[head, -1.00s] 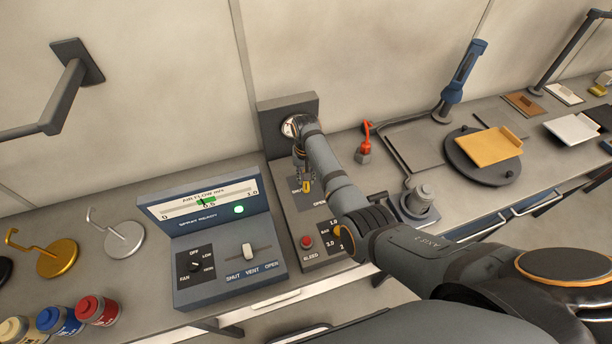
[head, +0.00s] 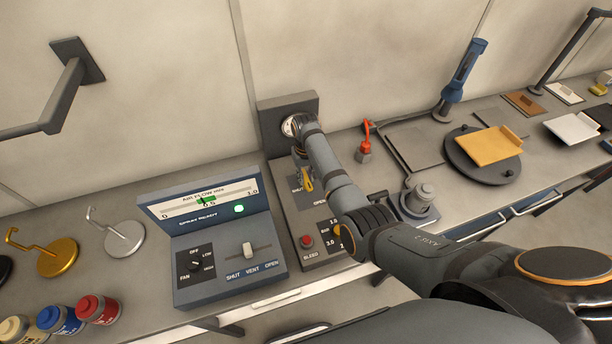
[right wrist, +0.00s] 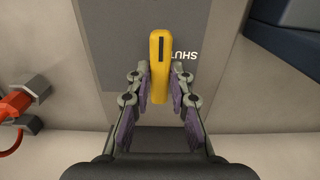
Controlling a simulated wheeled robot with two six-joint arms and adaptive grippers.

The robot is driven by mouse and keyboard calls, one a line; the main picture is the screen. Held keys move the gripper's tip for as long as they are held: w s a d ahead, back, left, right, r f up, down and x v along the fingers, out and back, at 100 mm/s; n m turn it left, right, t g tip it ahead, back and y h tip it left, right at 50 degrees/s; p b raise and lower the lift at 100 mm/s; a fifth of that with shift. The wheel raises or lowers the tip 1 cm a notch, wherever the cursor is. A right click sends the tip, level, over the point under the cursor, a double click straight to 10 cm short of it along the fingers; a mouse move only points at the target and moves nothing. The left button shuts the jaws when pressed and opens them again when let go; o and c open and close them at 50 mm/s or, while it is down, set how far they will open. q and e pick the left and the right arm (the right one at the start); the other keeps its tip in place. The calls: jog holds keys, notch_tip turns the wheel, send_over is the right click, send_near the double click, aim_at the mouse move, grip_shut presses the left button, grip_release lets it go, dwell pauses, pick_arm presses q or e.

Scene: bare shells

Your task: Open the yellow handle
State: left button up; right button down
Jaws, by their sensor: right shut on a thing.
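The yellow handle (head: 309,184) sits on a grey panel (head: 327,191) marked SHUT and OPEN, below a round gauge (head: 290,126). In the right wrist view the yellow handle (right wrist: 158,42) is a rounded bar with a dark slot, close to the SHUT lettering. My right gripper (right wrist: 160,84) has its two purple-padded fingers on either side of the bar, shut on it. In the head view my right gripper (head: 304,176) is partly hidden by its own arm. My left gripper is not in view.
A control box (head: 230,273) with a slider and fan knob stands left of the panel. A red button (head: 307,241) is on the lower panel. Paint jars (head: 98,308) are at lower left.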

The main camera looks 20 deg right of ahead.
aim_at(306, 178)
jog(key=shift+w+r, duration=0.15)
jog(key=c, duration=1.3)
grip_release()
jog(key=shift+c, duration=0.2)
jog(key=shift+o, duration=0.7)
notch_tip(306, 178, up, 12)
